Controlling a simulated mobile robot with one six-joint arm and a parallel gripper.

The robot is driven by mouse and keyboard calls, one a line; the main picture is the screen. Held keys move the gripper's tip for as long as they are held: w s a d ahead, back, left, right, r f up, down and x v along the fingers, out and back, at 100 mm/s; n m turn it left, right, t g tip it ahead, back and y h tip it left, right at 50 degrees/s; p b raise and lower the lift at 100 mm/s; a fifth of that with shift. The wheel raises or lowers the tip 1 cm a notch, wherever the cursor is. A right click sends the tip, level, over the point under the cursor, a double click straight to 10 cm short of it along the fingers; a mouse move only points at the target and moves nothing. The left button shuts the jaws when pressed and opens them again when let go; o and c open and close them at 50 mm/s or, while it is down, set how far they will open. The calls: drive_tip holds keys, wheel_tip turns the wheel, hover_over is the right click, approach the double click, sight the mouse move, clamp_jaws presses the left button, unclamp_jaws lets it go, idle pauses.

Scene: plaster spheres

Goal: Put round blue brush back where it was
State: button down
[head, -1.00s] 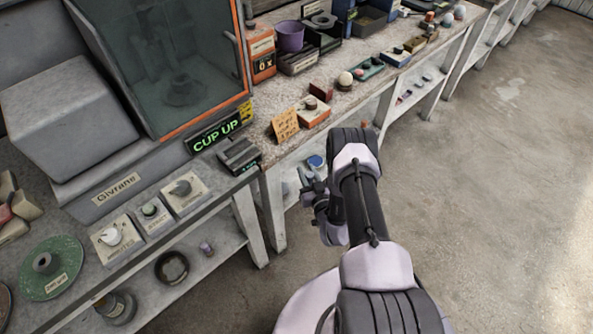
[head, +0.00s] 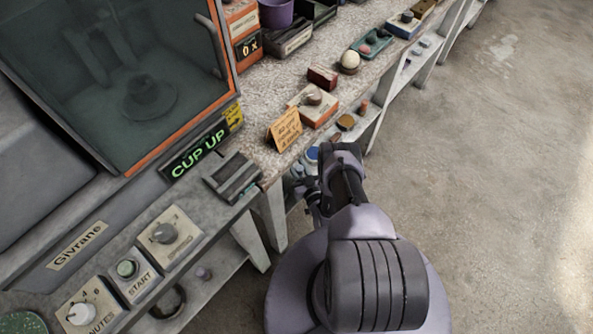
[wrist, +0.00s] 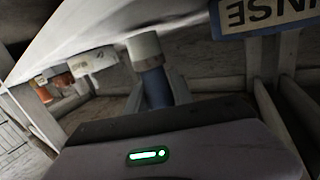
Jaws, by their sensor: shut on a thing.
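The round blue brush (wrist: 155,85) shows in the wrist view as a blue cylinder with a pale, wide round end. It sticks out from behind the dark body of my gripper, which is shut on it. In the head view my gripper (head: 313,203) is low, beside the front edge of the bench, partly covered by my arm. The brush cannot be made out there. The place where it was before cannot be told from these frames.
A sign reading "…INSE" (wrist: 275,14) appears upside down close right of the brush. Lower-shelf things, including a blue round one (head: 312,153), lie near my gripper. The bench (head: 262,110) carries an orange note (head: 285,129) and small boxes. Open floor (head: 480,180) lies right.

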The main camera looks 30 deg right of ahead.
drive_tip(key=shift+f, duration=0.2)
drive_tip(key=shift+f, duration=0.2)
drive_tip(key=c, duration=1.1)
unclamp_jaws()
drive_tip(key=shift+r+p, duration=0.25)
drive_tip(key=shift+p, duration=0.1)
drive_tip(key=s+a+r, duration=0.1)
drive_tip(key=s, duration=1)
drive_tip(key=shift+s+b, duration=0.3)
drive_tip(key=shift+s, duration=0.1)
